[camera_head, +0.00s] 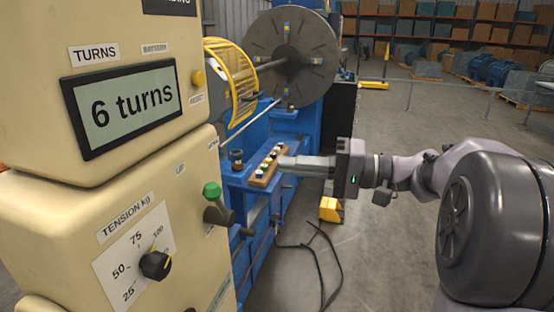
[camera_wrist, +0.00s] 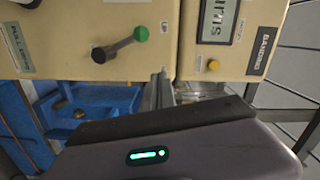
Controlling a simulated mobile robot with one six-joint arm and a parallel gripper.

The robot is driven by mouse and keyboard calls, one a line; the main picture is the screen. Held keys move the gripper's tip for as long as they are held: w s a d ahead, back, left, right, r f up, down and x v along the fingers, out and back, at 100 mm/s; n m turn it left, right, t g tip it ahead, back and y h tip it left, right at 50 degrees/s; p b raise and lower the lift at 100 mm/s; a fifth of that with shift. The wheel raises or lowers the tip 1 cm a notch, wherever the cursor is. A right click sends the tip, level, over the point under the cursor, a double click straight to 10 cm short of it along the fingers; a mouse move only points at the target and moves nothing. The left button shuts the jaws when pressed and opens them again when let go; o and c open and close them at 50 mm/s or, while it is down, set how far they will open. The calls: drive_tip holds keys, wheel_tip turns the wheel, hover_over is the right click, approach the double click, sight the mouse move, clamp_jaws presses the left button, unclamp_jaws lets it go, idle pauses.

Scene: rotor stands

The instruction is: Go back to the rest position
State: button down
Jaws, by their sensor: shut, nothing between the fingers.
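My gripper (camera_head: 284,163) reaches in from the right in the head view, its fingers pointing left. Its tips appear in front of the small wooden block with several knobs (camera_head: 262,176) on the blue machine; I cannot tell whether they touch it. The fingers (camera_wrist: 160,90) are shut and empty. The cream control cabinet (camera_head: 40,190) stands at the left, its display (camera_head: 122,104) reading "6 turns".
The blue machine (camera_head: 305,125) carries a large grey disc (camera_head: 318,62) and a yellow slotted drum (camera_head: 243,84). A black cable (camera_head: 318,262) lies on the floor near a yellow block (camera_head: 331,209). Shelves with boxes (camera_head: 450,30) line the back. Open floor lies beyond my arm.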

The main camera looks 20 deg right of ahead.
drive_tip(key=s+a+f+g+h, duration=0.45)
drive_tip(key=s+a+f, duration=0.35)
drive_tip(key=a, duration=0.4)
drive_tip(key=s+d+f+h, duration=0.1)
drive_tip(key=s+f+h, duration=0.3)
drive_tip(key=s, duration=0.3)
drive_tip(key=s+d+f+m+t+h, duration=0.1)
drive_tip(key=s+f+h, duration=0.3)
drive_tip(key=s+f, duration=0.1)
drive_tip(key=shift+s+f+h, duration=0.2)
drive_tip(key=shift+s+h, duration=0.15)
drive_tip(key=shift+s, duration=0.55)
drive_tip(key=shift+d, duration=0.1)
